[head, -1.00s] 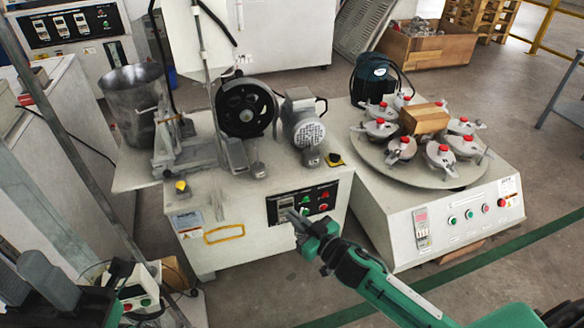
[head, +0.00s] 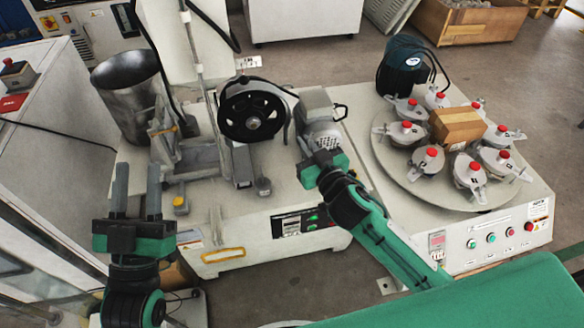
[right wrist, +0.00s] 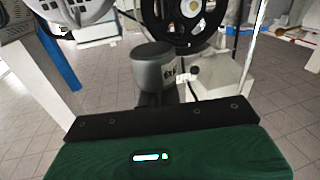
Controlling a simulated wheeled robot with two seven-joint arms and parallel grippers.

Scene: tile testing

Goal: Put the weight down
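In the head view my right gripper (head: 321,152) is just in front of the grey motor (head: 318,106), beside the black wheel (head: 253,112). Its fingertips are hard to make out there. A small grey block (head: 262,187) stands on the machine top below the wheel. My left gripper (head: 136,192) is open and empty, its fingers pointing up at left.
A round plate (head: 393,167) with several red-knobbed clamps and a wooden block (head: 457,126) fills the right machine. A metal bucket (head: 128,92) stands left of the wheel. A thin upright pole rises by the wheel. The front machine top has some clear room.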

